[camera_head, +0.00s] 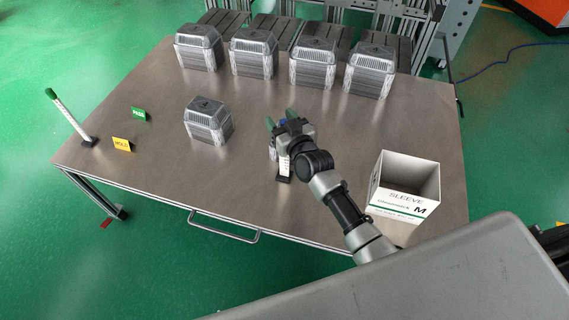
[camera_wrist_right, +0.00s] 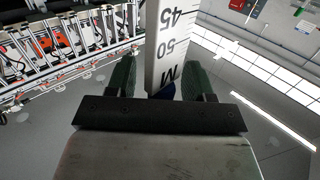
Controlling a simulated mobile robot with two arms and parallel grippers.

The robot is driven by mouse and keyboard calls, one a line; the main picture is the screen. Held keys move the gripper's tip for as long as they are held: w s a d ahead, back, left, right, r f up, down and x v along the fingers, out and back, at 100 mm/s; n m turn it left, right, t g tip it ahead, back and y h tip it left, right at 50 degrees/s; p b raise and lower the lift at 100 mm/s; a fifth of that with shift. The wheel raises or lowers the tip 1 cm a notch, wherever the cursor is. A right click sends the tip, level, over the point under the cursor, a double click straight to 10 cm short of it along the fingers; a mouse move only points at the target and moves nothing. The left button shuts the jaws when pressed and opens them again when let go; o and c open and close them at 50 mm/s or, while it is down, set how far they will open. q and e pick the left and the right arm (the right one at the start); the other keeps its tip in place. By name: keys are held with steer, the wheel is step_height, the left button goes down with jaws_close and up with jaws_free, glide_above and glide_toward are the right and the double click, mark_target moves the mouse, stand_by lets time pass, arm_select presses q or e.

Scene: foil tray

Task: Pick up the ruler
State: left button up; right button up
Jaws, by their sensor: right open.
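The ruler is a white upright strip (camera_head: 284,164) on a small black foot (camera_head: 284,179), in the middle of the table in the head view, partly hidden by my right gripper (camera_head: 281,119). In the right wrist view the ruler (camera_wrist_right: 170,45) shows black marks, 45 and 50, and a letter M, with a blue end. My right gripper (camera_wrist_right: 148,82) is open, with its green-tipped fingers on either side of the ruler. There is a gap beside the left finger; contact at the right finger is unclear. My left gripper is not in view.
A white sleeve box (camera_head: 402,205) stands open at the right. A foil-tray stack (camera_head: 208,122) stands left of the gripper, and several more (camera_head: 313,65) line the back. At the left are a green-topped white stick (camera_head: 68,115), a green sign (camera_head: 138,114) and a yellow sign (camera_head: 122,145).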

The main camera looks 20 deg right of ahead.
jaws_close()
steer(key=shift+r, duration=0.1)
stand_by(0.3)
